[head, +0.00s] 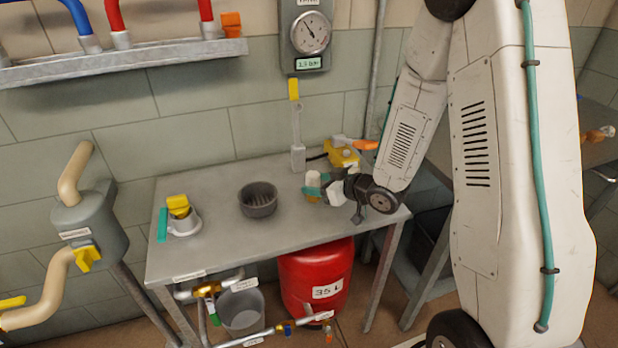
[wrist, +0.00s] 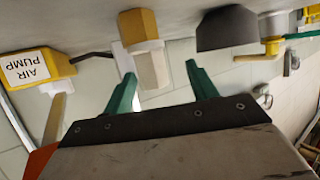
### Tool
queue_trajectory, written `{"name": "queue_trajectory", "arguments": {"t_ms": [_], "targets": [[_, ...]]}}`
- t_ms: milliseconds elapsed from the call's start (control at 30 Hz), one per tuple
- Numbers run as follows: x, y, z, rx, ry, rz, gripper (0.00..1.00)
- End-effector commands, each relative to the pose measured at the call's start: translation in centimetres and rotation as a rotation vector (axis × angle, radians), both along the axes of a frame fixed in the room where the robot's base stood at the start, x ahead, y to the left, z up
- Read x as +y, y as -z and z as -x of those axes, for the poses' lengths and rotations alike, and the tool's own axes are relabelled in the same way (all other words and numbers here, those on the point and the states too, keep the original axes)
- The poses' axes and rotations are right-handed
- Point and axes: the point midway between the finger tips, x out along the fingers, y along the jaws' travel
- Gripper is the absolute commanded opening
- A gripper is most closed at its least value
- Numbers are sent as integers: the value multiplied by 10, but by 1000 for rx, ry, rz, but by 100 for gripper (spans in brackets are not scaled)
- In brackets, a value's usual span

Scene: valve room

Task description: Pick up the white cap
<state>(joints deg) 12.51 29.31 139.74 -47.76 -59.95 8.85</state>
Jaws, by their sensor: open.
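The white cap (wrist: 152,69) is a faceted white piece on the end of a yellow faceted body (wrist: 138,24); the wrist picture looks upside down. In the head view the white cap (head: 313,179) shows on the bench, beside my gripper. My gripper (wrist: 160,72) is open, its two green fingers on either side of the cap in the picture. The left finger appears close to the cap, with a wider gap on the right. I cannot tell the depth between fingers and cap. In the head view my gripper (head: 319,191) is partly hidden by its own wrist.
A yellow air pump (head: 343,155) with an orange-ended handle stands behind my gripper. A gauge (head: 310,33) hangs on the wall.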

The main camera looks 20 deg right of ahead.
Motion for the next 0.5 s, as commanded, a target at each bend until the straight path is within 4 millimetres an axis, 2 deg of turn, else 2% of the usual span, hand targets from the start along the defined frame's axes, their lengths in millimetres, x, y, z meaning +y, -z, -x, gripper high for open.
{"name": "queue_trajectory", "arguments": {"t_ms": [167, 300, 500], "targets": [[-7, 8, -17, 1, 22, 1, 58], [0, 15, -36, 1, 26, 2, 58], [8, 21, -50, 0, 27, 2, 58]]}}
